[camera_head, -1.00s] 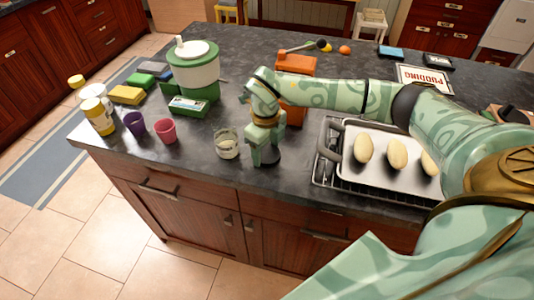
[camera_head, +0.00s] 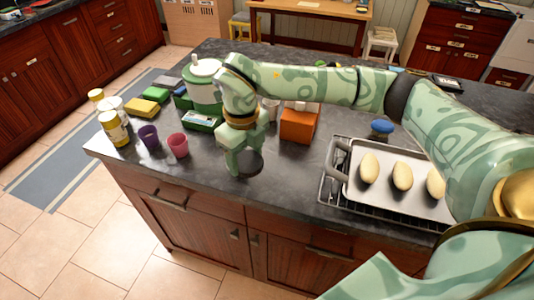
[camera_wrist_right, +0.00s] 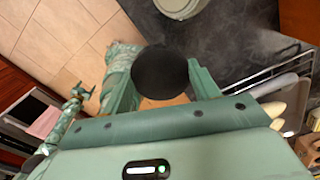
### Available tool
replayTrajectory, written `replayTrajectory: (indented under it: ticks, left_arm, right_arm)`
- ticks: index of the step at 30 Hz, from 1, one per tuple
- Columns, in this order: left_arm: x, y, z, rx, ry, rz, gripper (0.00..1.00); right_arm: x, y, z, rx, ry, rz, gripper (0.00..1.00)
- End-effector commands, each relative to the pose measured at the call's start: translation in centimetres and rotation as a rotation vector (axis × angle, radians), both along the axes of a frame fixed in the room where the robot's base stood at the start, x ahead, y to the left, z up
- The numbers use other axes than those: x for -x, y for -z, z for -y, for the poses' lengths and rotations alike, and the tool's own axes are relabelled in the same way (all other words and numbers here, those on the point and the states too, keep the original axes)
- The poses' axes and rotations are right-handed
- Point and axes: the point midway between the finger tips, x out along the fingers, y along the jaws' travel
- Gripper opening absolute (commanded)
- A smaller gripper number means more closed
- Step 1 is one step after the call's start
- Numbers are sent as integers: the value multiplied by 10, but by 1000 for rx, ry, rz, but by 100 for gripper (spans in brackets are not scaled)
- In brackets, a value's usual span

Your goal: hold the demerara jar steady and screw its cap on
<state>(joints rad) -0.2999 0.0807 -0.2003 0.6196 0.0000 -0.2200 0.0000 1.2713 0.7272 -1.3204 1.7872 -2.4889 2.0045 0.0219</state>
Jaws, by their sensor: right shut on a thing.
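My right gripper (camera_head: 247,160) is low over the dark counter (camera_head: 205,172), shut on a round black cap (camera_head: 252,164). In the right wrist view the cap (camera_wrist_right: 160,72) shows as a black disc between the green fingers. The demerara jar is not plain in the head view; the right hand covers the place where the glass jar stood.
A purple cup (camera_head: 149,136) and a pink cup (camera_head: 178,146) stand left of the right hand. An orange box (camera_head: 298,126) is behind it. A tray (camera_head: 385,202) with several pale oval loaves is on the right. The counter's front edge is close.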

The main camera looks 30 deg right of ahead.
Motion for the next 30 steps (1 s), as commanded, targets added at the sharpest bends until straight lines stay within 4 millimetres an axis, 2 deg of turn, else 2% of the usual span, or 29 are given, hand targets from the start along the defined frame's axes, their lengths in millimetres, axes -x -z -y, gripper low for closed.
replayTrajectory:
  ticks: [3, 9, 22, 26, 30]
  left_arm:
    - [0, -1, 0, 0, 0, 1, 74]
    - [-1, -1, 0, 0, 0, 1, 74]
    - [-1, -1, 0, 0, 0, 1, 74]
    - [-1, -1, 0, 0, 0, 1, 74]
    - [-1, -1, 0, 0, 0, 1, 74]
  right_arm:
    - [4, -12, -25, 0, -2, 2, 36]
    - [9, -21, -47, 0, 1, 0, 36]
    - [10, -22, -49, 0, -22, 0, 36]
    - [15, -22, -44, 1, -202, 2, 36]
    - [27, -23, -34, 4, -628, 6, 36]
